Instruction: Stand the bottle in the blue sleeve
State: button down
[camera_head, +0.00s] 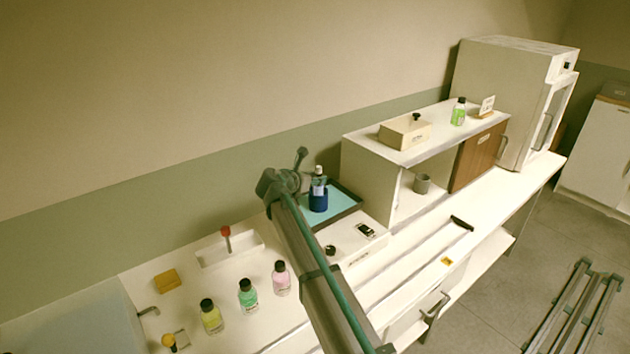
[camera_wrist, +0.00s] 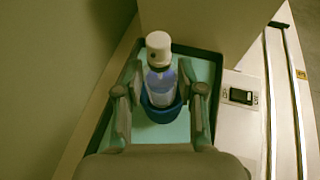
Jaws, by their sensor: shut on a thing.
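The bottle (camera_wrist: 159,80) has a white cap and clear walls with bluish-purple liquid. It stands upright with its lower part inside the blue sleeve (camera_wrist: 162,113) in the wrist view. In the head view the bottle (camera_head: 319,183) rises above the dark blue sleeve (camera_head: 318,202). My gripper (camera_wrist: 159,74) has one finger on each side of the bottle and is shut on it. The bottle's base is hidden in the sleeve, so I cannot tell whether it touches the bottom.
The sleeve stands on a dark-rimmed tray with a light blue floor (camera_head: 343,199). A shelf unit (camera_head: 368,178) is close on the right, and a scale (camera_head: 350,240) is in front. Yellow (camera_head: 211,316), green (camera_head: 248,296) and pink (camera_head: 281,279) bottles stand on the bench at front left.

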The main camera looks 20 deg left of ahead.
jog(key=shift+f, duration=0.55)
jog(key=shift+f, duration=0.4)
jog(key=shift+f, duration=0.15)
jog(key=c, duration=0.7)
grip_release()
